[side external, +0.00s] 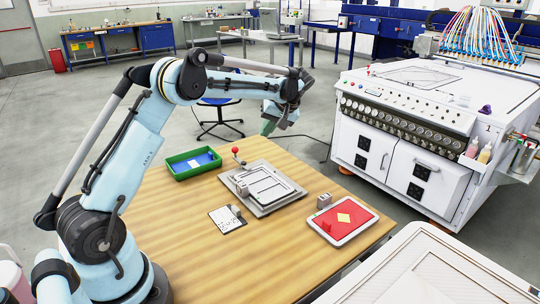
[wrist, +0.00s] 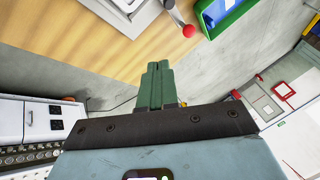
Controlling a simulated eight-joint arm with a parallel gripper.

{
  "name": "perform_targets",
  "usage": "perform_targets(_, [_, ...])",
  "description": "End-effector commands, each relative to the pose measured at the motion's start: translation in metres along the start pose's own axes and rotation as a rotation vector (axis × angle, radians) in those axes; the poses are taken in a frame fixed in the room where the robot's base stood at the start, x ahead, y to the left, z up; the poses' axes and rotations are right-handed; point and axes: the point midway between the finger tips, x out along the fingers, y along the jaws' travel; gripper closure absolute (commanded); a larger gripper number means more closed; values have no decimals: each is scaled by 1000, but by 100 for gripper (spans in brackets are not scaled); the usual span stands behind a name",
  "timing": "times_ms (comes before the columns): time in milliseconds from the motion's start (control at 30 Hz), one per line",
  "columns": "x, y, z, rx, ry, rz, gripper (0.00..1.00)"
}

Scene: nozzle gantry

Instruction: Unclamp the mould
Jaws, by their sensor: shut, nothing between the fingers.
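The mould (side external: 263,205), a grey metal plate with a rectangular frame on it, lies on the wooden table. A lever with a red ball knob (side external: 235,150) stands at its far left corner. In the wrist view, part of the mould (wrist: 118,18) shows at the top edge, with the red knob (wrist: 189,31) beside it. My gripper (side external: 267,128) is beyond the table's far edge, above and to the right of the knob, apart from it. In the wrist view its two green fingers (wrist: 159,66) are together and hold nothing. Most of the mould is outside that view.
A green tray (side external: 180,174) with a blue sheet inside stands left of the mould. A white tray with a red sheet (side external: 343,218) lies to the right. A small card (side external: 227,219) is in front. A white machine (side external: 410,150) stands beyond the table.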

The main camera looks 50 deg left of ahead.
Motion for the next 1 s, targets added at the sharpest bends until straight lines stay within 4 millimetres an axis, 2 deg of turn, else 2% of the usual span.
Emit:
perform_targets(100, [25,0,0,-3,-1,-1,100])
perform_targets(333, [69,-1,0,-2,-1,-1,100])
perform_targets(400, [74,-13,1,-2,-1,-2,100])
perform_targets(600, [85,-29,3,0,0,0,100])
perform_targets(1000, [88,-33,3,1,0,0,100])
